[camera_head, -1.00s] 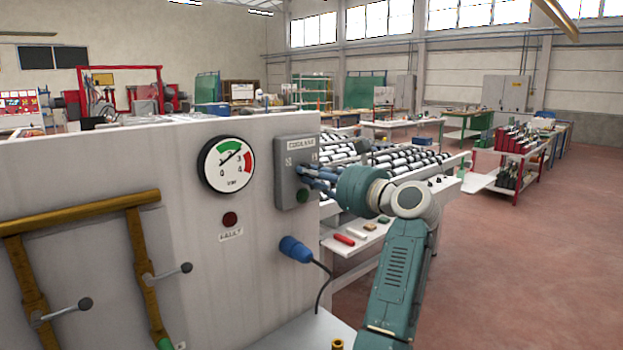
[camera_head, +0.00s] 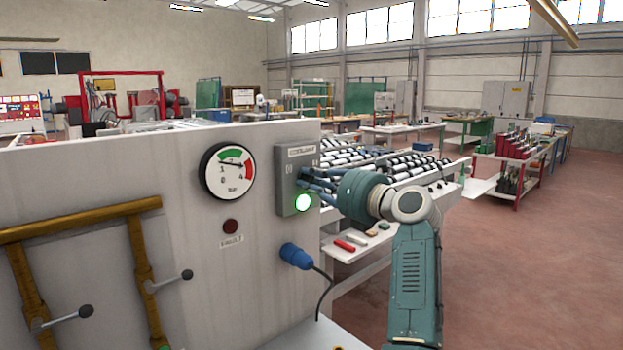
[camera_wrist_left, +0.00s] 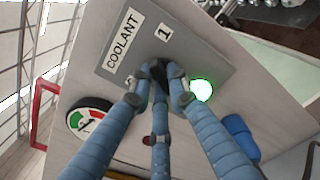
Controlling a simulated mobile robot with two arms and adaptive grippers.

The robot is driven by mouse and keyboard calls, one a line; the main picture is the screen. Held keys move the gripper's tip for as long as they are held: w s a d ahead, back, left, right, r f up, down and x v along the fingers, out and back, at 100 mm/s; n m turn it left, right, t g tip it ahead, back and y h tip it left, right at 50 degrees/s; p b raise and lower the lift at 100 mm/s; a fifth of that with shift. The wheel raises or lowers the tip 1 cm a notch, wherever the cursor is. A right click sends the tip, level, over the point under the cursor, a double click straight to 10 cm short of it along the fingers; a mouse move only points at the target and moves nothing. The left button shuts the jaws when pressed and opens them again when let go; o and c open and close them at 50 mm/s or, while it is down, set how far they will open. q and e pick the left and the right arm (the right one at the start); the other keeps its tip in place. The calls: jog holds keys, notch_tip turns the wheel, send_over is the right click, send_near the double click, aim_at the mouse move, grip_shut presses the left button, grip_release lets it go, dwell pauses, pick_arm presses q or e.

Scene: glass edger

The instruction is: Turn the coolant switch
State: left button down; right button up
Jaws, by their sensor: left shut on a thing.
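The grey coolant switch box (camera_head: 287,190) is mounted at the right end of the pale machine panel. In the left wrist view the box (camera_wrist_left: 188,45) carries a COOLANT label and a "1" mark; a second mark is partly covered by a finger. My left gripper (camera_head: 311,181) is at the front of the box. In the left wrist view its blue fingers (camera_wrist_left: 156,75) are shut on the dark switch knob (camera_wrist_left: 157,68), which they mostly hide. The green lamp (camera_head: 303,202) below the knob is lit, and it glows in the left wrist view (camera_wrist_left: 201,90). My right gripper is not in view.
A round pressure gauge (camera_head: 228,171), a dark red lamp (camera_head: 230,226) and a blue plug (camera_head: 296,255) with cable are on the panel beside the box. Brown pipes (camera_head: 80,221) with lever handles are at left. A roller conveyor stands behind; open floor (camera_head: 520,270) is at right.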

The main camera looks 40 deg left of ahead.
pick_arm(q)
jog(key=shift+r+m+p, duration=0.2)
jog(key=shift+m+p, duration=0.25)
jog(key=shift+m, duration=1.15)
jog(key=c, duration=1.7)
grip_release()
jog(key=shift+w+f, duration=0.1)
jog(key=shift+o, duration=0.2)
notch_tip(320, 180, up, 10)
jog(key=shift+d, duration=0.1)
